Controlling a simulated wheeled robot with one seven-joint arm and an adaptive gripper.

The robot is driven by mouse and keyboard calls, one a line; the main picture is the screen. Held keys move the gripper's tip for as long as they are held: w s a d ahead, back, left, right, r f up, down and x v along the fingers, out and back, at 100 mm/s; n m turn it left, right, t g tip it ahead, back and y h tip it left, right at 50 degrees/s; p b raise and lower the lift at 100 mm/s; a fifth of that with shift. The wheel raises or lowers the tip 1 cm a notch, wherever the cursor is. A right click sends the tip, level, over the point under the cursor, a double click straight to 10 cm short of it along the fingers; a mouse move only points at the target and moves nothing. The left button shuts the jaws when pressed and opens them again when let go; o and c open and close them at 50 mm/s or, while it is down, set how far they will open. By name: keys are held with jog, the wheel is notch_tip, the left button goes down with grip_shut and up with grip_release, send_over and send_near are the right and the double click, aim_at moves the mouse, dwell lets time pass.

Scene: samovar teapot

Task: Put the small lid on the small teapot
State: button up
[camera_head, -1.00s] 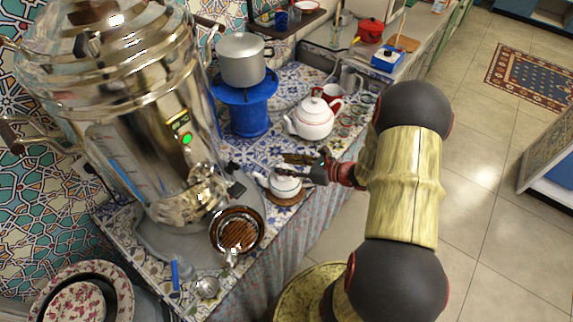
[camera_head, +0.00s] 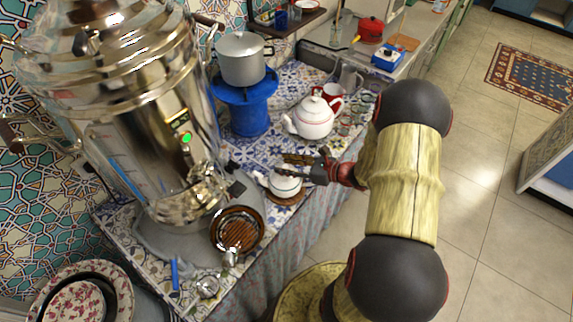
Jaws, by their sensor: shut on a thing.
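The small white teapot (camera_head: 285,186) stands on a brown round coaster (camera_head: 290,199) on the tiled counter, right of the samovar. My gripper (camera_head: 284,167) is directly above the teapot, reaching in from the right, with its fingers over the teapot's top. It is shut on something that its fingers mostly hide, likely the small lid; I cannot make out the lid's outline. Whether the held thing touches the teapot's rim cannot be told from this view. A larger white teapot (camera_head: 312,119) with red lines and its own lid stands farther back.
The large shiny samovar (camera_head: 140,110) stands close on the left. A blue stand (camera_head: 248,112) with a grey pot (camera_head: 241,60) is behind. Small glasses and saucers (camera_head: 350,120) stand beside the larger teapot.

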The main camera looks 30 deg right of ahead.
jog(key=o, duration=1.3)
jog(key=shift+o, duration=1.4)
jog(key=shift+o, duration=1.1)
jog(key=shift+r, duration=0.1)
jog(key=shift+r+p, duration=2.8)
jog(key=shift+r, duration=0.65)
jog(key=shift+f, duration=0.1)
